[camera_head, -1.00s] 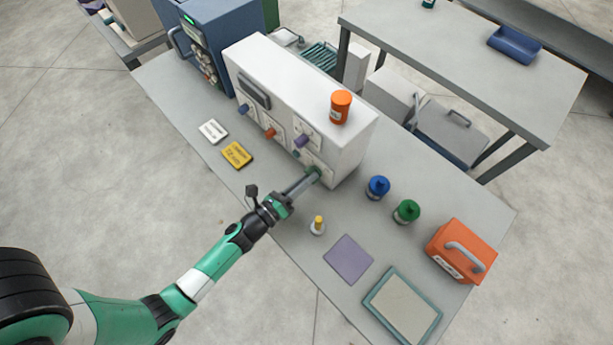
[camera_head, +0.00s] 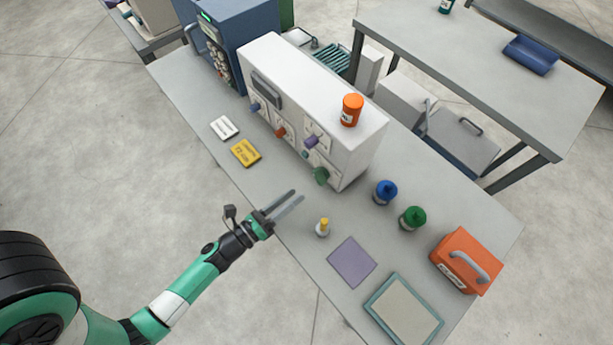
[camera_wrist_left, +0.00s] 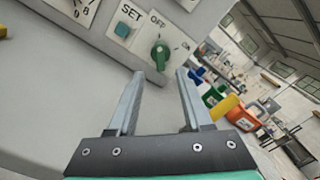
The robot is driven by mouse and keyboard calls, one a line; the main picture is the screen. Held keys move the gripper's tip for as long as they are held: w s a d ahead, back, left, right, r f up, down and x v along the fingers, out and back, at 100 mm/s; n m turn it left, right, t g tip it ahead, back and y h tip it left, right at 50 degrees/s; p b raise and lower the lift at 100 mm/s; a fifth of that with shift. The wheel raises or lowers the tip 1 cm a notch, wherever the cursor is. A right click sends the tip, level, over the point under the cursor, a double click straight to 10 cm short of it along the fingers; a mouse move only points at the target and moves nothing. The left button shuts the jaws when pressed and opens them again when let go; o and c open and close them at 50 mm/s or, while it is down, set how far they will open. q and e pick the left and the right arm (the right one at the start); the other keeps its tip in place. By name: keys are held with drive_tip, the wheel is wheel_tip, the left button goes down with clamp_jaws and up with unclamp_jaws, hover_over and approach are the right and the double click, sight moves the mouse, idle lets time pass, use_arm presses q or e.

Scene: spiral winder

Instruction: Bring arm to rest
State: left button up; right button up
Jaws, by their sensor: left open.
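My left gripper (camera_head: 297,200) is open and empty over the front edge of the grey table (camera_head: 200,100). Its two fingers are parallel and apart. The white machine box (camera_head: 300,80) stands beyond it, with knobs on its front panel. The green knob (camera_head: 321,175) at the panel's lower right is clear of the fingers. In the left wrist view the green knob (camera_wrist_left: 160,55) sits beyond and between the fingertips (camera_wrist_left: 160,78), by labels OFF and ON. A teal SET button (camera_wrist_left: 122,29) is beside it. My right gripper is not in view.
A small yellow-topped bottle (camera_head: 323,228) stands just right of my gripper. Blue (camera_head: 385,192) and green (camera_head: 412,218) bottles, an orange case (camera_head: 466,262), a purple mat (camera_head: 352,262) and a framed tray (camera_head: 403,310) lie further right.

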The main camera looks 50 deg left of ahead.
use_arm(q)
drive_tip(key=s, duration=0.3)
drive_tip(key=shift+s+d, duration=0.2)
drive_tip(key=shift+w+r, duration=0.1)
